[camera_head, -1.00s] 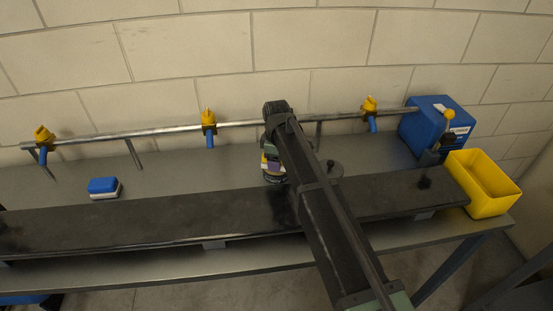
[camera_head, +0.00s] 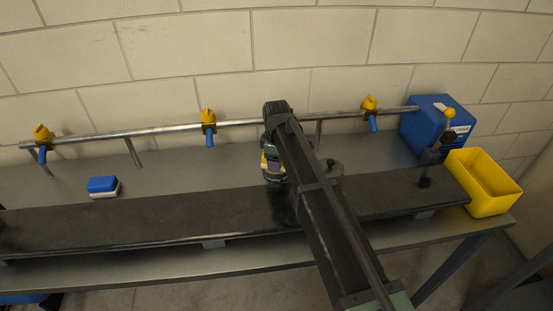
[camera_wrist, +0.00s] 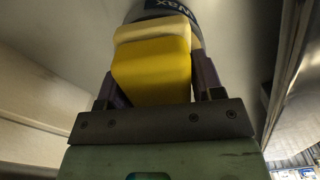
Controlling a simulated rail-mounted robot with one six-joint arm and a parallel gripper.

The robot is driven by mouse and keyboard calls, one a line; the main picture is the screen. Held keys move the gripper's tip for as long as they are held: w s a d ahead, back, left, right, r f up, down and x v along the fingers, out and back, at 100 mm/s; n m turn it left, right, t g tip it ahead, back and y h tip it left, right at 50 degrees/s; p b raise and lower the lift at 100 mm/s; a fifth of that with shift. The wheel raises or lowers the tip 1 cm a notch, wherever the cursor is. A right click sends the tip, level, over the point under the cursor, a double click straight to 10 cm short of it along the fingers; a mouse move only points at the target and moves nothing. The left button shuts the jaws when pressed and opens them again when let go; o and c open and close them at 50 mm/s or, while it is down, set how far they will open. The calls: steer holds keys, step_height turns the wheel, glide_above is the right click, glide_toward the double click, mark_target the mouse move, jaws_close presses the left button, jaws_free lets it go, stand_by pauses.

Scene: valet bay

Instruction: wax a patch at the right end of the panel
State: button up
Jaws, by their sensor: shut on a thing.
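My gripper (camera_wrist: 152,88) is shut on a yellow applicator block (camera_wrist: 150,75) with a paler cream pad at its far end. Just beyond the pad in the wrist view is a round grey tin with a dark "wax" label (camera_wrist: 175,8); I cannot tell whether the pad touches it. In the head view my gripper (camera_head: 272,166) is low behind the panel's middle, and my arm and gripper hide most of the tin. The dark long panel (camera_head: 130,222) lies along the bench, its right end near the yellow bin.
A blue and white block (camera_head: 103,187) sits at left. A rail (camera_head: 170,126) with yellow and blue clamps runs behind. A blue box (camera_head: 430,125), an upright yellow-knobbed lever (camera_head: 449,113) and a yellow bin (camera_head: 482,185) stand at right.

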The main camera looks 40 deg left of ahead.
stand_by(0.3)
step_height(320, 180, up, 7)
steer(key=p, duration=0.7)
steer(key=shift+f, duration=0.1)
